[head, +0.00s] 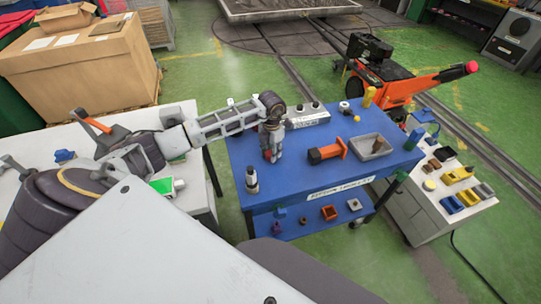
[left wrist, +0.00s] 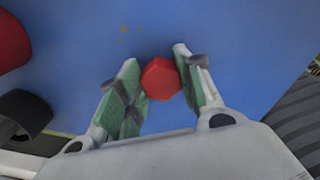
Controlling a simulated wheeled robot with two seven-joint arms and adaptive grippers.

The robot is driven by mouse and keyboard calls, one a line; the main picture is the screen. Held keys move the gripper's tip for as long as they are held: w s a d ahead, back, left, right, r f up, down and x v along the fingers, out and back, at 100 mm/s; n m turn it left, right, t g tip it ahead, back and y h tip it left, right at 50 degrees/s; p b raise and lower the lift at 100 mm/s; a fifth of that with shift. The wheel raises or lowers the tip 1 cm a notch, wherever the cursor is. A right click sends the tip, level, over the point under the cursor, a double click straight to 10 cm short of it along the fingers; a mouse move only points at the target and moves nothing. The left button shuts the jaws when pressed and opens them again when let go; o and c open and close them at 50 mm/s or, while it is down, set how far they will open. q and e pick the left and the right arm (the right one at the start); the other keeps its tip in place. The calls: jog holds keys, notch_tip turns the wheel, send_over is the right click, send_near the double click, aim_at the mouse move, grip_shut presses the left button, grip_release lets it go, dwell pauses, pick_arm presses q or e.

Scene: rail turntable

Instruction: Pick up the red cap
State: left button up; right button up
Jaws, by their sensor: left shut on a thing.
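My left gripper (head: 272,157) points down at the left part of the blue trolley top (head: 300,178). In the left wrist view the red cap (left wrist: 160,78), with a six-sided outline, sits between the green-padded fingertips. The left gripper (left wrist: 158,84) is shut on it. In the head view the cap is hidden by the fingers, and I cannot tell whether it touches the top. My right gripper is in neither view.
A dark and white bottle-like thing (head: 252,180) stands near the front left edge. A white labelled box (head: 309,117) and a yellow cylinder (head: 369,97) stand behind.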

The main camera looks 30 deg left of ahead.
pick_arm(q)
jog(key=shift+r, duration=0.15)
notch_tip(320, 180, up, 8)
jog(key=shift+b, duration=0.55)
jog(key=shift+r, duration=0.9)
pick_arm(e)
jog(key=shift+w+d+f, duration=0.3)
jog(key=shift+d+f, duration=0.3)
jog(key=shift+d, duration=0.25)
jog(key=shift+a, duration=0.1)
